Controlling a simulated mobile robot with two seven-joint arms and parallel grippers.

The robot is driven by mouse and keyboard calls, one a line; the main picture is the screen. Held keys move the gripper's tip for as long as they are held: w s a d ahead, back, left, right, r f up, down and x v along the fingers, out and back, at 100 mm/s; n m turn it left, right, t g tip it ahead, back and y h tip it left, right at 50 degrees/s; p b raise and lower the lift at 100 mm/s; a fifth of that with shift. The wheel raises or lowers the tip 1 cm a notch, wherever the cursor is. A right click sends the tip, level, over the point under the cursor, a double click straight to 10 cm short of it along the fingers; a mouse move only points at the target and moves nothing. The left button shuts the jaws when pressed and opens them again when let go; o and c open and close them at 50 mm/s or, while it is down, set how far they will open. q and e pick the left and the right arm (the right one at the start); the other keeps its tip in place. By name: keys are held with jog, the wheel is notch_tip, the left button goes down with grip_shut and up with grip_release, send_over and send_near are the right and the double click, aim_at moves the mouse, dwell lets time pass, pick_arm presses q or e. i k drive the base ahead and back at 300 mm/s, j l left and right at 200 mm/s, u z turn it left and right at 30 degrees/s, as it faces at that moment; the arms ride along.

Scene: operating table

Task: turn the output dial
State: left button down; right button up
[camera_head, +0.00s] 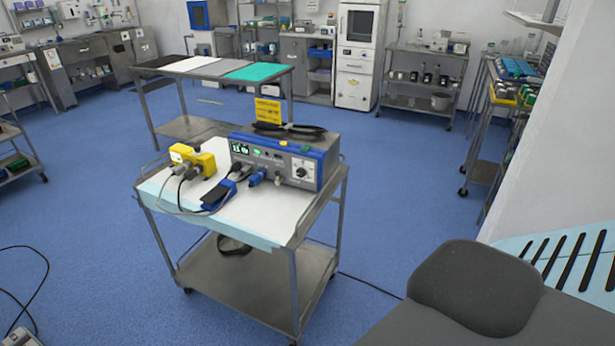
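A grey and blue electrical unit (280,160) stands on top of a metal cart in the middle of the view. Its front panel faces me and has a green lit display (240,149) at the left. The output dial (301,172) appears to be the round knob on a white plate at the panel's right end; its exact setting is too small to read. Several connectors and cables plug into the lower front. Neither of my grippers shows in the head view.
The cart (294,262) has a lower shelf. A yellow box (192,158) with cables and a blue and black pedal-like item (218,195) sit on its top. A dark grey padded table (474,290) lies at the lower right. Blue floor is open left of the cart.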

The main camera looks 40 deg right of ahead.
aim_at(301, 172)
jog(key=z, duration=1.3)
jog(key=i+j+z, duration=0.1)
jog(key=z, duration=0.25)
jog(key=j+z, duration=0.35)
jog(key=i+j+z, duration=0.1)
jog(key=j+z, duration=0.85)
jog(key=j, duration=0.15)
jog(key=k+j+z, duration=0.15)
jog(key=j, duration=0.3)
jog(key=j+z, duration=0.15)
jog(key=j, duration=0.25)
jog(key=k+j, duration=0.1)
jog(key=j, duration=0.35)
jog(key=k+j, duration=0.1)
jog(key=j, duration=0.3)
jog(key=k+j+z, duration=0.1)
jog(key=j, duration=0.35)
jog(key=k+j, duration=0.15)
jog(key=j, duration=0.25)
